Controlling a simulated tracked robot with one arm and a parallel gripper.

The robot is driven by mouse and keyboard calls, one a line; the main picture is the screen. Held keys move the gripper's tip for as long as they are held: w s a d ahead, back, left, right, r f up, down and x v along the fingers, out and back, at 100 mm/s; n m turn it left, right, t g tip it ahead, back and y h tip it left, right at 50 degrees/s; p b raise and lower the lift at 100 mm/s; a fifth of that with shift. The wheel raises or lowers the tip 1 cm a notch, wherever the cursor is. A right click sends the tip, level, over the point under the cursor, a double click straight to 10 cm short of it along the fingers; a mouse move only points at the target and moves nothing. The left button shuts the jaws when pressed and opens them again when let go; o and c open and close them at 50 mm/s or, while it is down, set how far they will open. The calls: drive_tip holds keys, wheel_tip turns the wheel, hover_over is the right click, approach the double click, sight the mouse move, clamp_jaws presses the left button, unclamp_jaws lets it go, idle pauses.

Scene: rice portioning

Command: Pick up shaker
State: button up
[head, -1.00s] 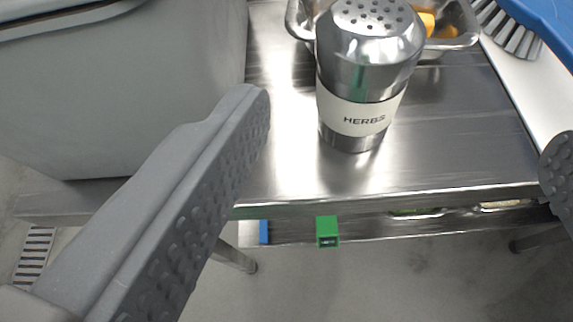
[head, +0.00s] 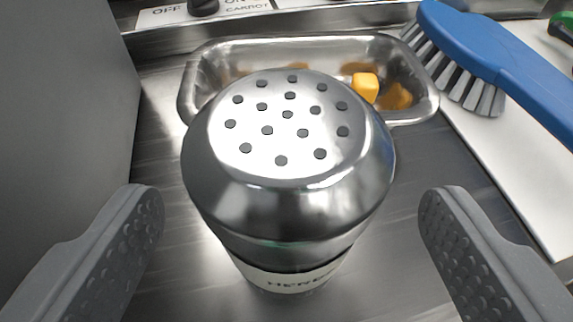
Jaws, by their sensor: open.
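The shaker (head: 285,190) stands upright on the steel table in the head view. It has a shiny metal dome with several dark holes and a pale band with dark lettering, partly cut off from sight by the dome. My gripper (head: 292,215) is open, with one grey padded finger on the left of the shaker and one on the right. There is a visible gap between each finger and the shaker, and neither appears to touch it.
A steel tray (head: 200,75) with an orange cube (head: 365,87) lies just behind the shaker. A blue brush (head: 470,45) rests on a white board (head: 520,165) at the right. A grey bin (head: 65,110) stands close on the left. A labelled switch panel (head: 235,8) is at the back.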

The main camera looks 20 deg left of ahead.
drive_tip(key=x, duration=0.2)
drive_tip(key=b+x, duration=0.1)
drive_tip(key=x, duration=0.1)
drive_tip(key=shift+w+a+r, duration=0.15)
drive_tip(key=shift+w+r, duration=0.05)
drive_tip(key=shift+r, duration=0.15)
drive_tip(key=shift+w+a+f, duration=0.15)
drive_tip(key=shift+w, duration=0.25)
drive_tip(key=c, duration=1.1)
